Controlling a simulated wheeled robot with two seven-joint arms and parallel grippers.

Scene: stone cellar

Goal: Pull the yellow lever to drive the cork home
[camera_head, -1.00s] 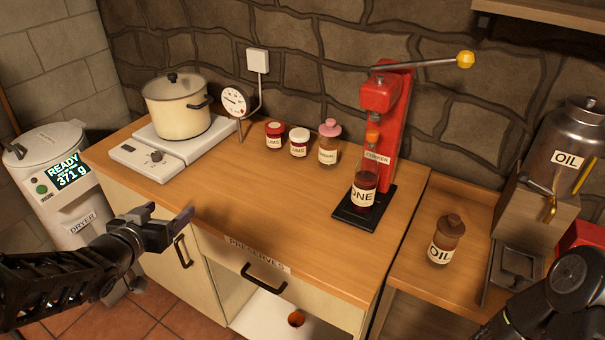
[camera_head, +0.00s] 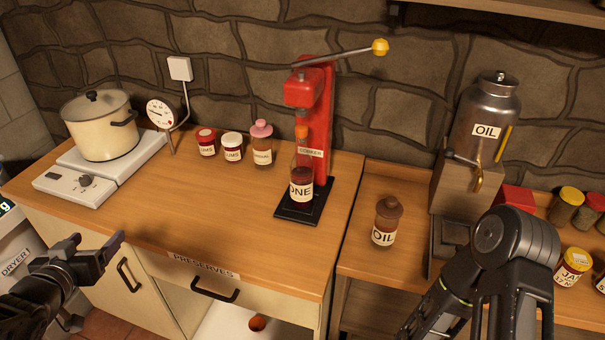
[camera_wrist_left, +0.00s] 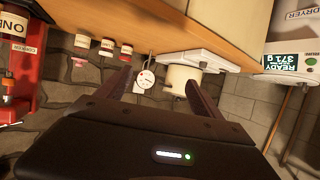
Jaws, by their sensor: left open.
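The red corker (camera_head: 319,115) stands on the back of the counter. Its grey lever (camera_head: 345,52) points up and right, ending in a yellow knob (camera_head: 380,47). A dark red bottle (camera_head: 300,172) with a label reading "ONE" stands upright on the corker's black base (camera_head: 316,203). An orange piece (camera_head: 302,132) shows above the bottle; I cannot tell whether it is the cork. My left gripper (camera_head: 97,243) is open and empty near the counter's front left edge, well away from the lever. The left wrist view shows its two fingers apart (camera_wrist_left: 158,80). My right gripper is out of view.
A cream pot (camera_head: 101,128) sits on a white hotplate (camera_head: 66,186), beside a gauge (camera_head: 160,113). Several small jars stand along the back. An oil jar (camera_head: 387,222) and a metal oil tank (camera_head: 487,110) are on the right. The counter's middle is clear.

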